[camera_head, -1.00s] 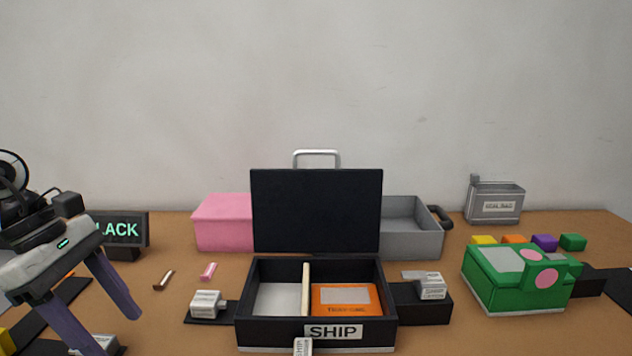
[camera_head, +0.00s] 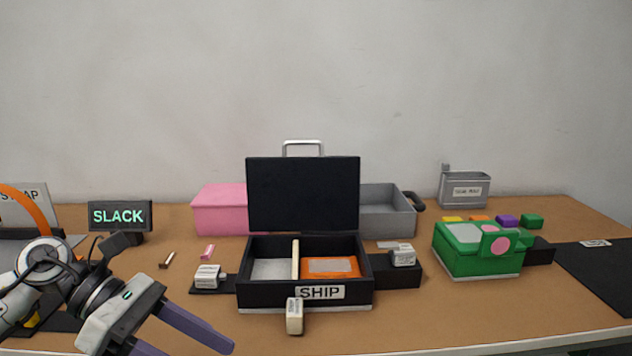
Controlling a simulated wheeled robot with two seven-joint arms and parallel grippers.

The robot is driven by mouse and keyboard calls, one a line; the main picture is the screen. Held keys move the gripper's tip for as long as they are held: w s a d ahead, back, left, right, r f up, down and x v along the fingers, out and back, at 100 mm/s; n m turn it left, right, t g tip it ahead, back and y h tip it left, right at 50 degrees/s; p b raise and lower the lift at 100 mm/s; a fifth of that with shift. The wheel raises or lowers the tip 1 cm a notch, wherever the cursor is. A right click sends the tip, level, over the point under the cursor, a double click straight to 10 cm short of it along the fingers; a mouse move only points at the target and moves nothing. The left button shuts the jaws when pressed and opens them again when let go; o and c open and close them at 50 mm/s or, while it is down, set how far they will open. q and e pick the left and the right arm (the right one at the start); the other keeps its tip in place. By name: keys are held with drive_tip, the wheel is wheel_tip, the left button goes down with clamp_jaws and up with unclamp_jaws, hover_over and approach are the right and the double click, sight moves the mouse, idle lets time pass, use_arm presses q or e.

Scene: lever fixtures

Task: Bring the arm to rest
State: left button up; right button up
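My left gripper (camera_head: 178,340) is at the lower left in the head view, over the front of the table. Its two purple fingers stand wide apart with nothing seen between them, though the nearer finger is cut off by the bottom edge. My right gripper is not in the view.
A lit SLACK sign (camera_head: 118,216) and a strap fixture (camera_head: 25,208) are at the left. A pink box (camera_head: 219,210) and a grey bin (camera_head: 389,213) stand behind the case. A green box (camera_head: 478,250) is at the right, near a black mat (camera_head: 605,275). The front right table is clear.

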use_arm(q)
drive_tip(key=d+r+n+t+h, duration=0.2)
drive_tip(key=d+n+t+h, duration=0.1)
drive_tip(key=d+n+h, duration=0.6)
drive_tip(key=w+a+f+n+t+y+p, duration=0.1)
drive_tip(key=a+f+n+t+y, duration=0.2)
drive_tip(key=f+n+t+y, duration=0.85)
drive_tip(key=w+a+f+n+t+y+p, duration=0.15)
drive_tip(key=a+f+n, duration=0.3)
drive_tip(key=n, duration=1.45)
drive_tip(key=s+a+f+n+g+y, duration=0.2)
drive_tip(key=s+f+n+g+y, duration=0.2)
drive_tip(key=s+f+n, duration=0.6)
drive_tip(key=s+f+g, duration=0.2)
drive_tip(key=s+f, duration=0.5)
drive_tip(key=f, duration=0.1)
drive_tip(key=shift+f+g+y, duration=0.3)
